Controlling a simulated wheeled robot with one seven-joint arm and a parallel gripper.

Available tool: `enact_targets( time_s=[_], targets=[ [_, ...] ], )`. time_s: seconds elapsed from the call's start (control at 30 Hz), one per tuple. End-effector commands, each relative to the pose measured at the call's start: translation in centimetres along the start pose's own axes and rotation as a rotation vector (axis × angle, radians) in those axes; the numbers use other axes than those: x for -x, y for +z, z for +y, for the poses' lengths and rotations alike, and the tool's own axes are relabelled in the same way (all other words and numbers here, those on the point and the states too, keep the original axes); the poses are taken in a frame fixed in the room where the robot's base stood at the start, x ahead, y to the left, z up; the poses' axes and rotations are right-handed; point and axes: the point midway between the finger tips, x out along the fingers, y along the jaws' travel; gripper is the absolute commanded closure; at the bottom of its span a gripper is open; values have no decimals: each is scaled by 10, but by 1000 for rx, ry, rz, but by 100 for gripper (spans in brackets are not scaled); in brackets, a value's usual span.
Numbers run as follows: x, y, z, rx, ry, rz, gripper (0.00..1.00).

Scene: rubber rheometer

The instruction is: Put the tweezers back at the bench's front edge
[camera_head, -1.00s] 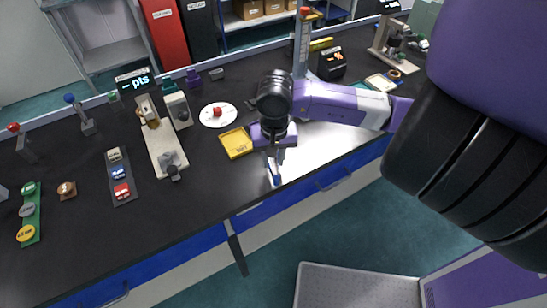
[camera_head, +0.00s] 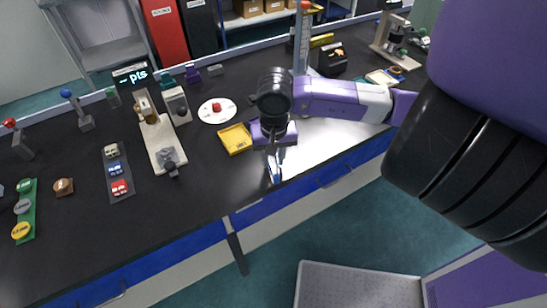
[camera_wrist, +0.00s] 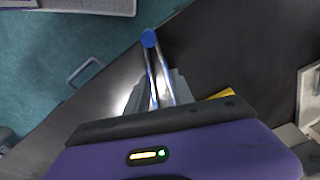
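The tweezers (camera_wrist: 151,65) are slim and metallic blue with a round blue end. In the wrist view they lie between the grey fingers of my gripper (camera_wrist: 157,97), with the blue end pointing away from the palm, toward the bench's front edge. My gripper (camera_head: 277,160) points down over the front part of the black bench (camera_head: 215,185) and appears closed on them. In the head view the tweezers (camera_head: 276,176) show as a small blue and pale shape at the fingertips, close to the bench's front edge. Whether they touch the bench top cannot be told.
A yellow tray (camera_head: 235,139) sits just left of my gripper, with a white plate (camera_head: 217,111) bearing a red piece behind it. A beige instrument (camera_head: 162,145) and a dark strip of labelled pieces (camera_head: 117,172) stand further left. The front strip of bench left of my gripper is clear.

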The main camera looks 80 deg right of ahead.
Motion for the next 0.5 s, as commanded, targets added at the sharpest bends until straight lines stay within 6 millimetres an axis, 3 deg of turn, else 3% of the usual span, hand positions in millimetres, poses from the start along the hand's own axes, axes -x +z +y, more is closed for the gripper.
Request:
enact_targets(
  time_s=[0.03, 0.13, 0.5],
  targets=[
    [-1, 0, 0, 1, 0, 0, 68],
    [0, 0, 0, 0, 0, 0, 50],
    [1, 0, 0, -1, 0, 0, 50]
  ],
)
